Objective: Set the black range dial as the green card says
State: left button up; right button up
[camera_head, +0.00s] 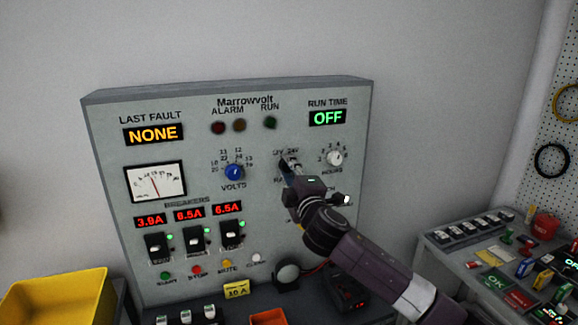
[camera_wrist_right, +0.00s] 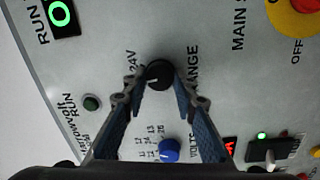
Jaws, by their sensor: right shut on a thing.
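The black range dial (camera_wrist_right: 159,74) sits on the grey panel, between the RANGE lettering and a 24V label in the right wrist view. Its pale mark points toward the left of that view; I cannot tell exactly which setting it meets. My right gripper (camera_wrist_right: 160,82) is shut on the dial, with one fingertip on each side. In the head view the right gripper (camera_head: 287,170) reaches the panel and mostly hides the dial. My left gripper is out of view.
The blue volts dial (camera_head: 234,172) is left of the range dial, and the white hours knob (camera_head: 335,158) is right. Breaker switches (camera_head: 195,240) fill the lower left. A yellow bin (camera_head: 55,300) stands at front left. A cluttered bench (camera_head: 450,240) is at right.

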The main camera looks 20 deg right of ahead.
jog(key=shift+f+n+p, duration=0.15)
jog(key=shift+n+p, duration=0.7)
jog(key=shift+n, duration=1.35)
jog(key=o, duration=1.2)
jog(key=shift+c, duration=0.2)
jog(key=s, duration=1.2)
jog(key=shift+f, duration=0.4)
jog(key=shift+f, duration=0.1)
